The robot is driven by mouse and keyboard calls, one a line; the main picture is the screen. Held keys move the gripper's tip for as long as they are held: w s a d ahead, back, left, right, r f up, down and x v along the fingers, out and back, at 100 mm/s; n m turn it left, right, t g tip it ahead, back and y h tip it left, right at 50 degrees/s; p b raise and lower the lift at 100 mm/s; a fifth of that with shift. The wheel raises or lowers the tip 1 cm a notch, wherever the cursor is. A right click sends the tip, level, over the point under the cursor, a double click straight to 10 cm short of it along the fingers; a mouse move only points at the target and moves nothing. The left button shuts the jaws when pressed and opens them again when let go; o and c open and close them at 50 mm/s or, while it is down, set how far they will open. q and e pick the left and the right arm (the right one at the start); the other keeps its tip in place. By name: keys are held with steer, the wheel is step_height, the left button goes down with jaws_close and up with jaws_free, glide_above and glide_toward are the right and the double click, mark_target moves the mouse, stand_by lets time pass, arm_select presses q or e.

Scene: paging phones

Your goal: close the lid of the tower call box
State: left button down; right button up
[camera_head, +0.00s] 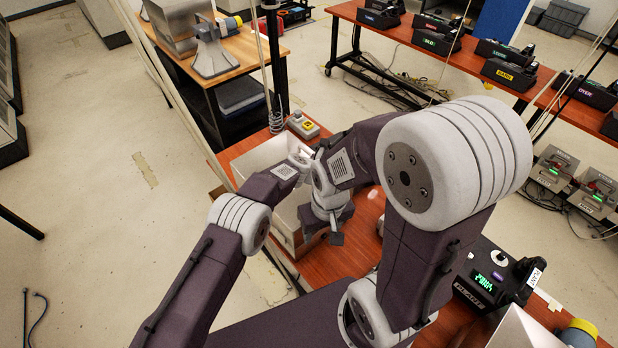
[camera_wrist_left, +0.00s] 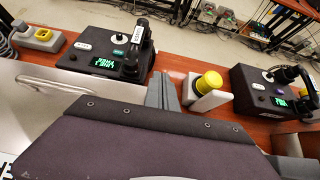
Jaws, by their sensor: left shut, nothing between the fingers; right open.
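A silver metal box (camera_head: 262,158) stands on the orange table, left of centre in the head view, largely hidden by my arms. In the left wrist view a silver panel with a handle (camera_wrist_left: 55,90) shows at the left; I cannot tell whether it is the lid. No label reading tower is legible. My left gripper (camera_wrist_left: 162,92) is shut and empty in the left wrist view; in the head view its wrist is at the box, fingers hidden. My right gripper (camera_head: 326,232) is open, pointing down beside the box's near side, touching or apart unclear.
A black phone unit with a green display (camera_head: 490,280) stands at the right. A second silver box (camera_head: 520,332) is at lower right.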

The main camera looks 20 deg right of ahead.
arm_select(q)
steer(key=b+v, duration=0.3)
steer(key=v, duration=0.5)
steer(key=shift+a+r+b, duration=0.15)
steer(key=shift+a+b, duration=0.15)
steer(key=shift+b, duration=0.1)
steer(key=shift+s, duration=0.1)
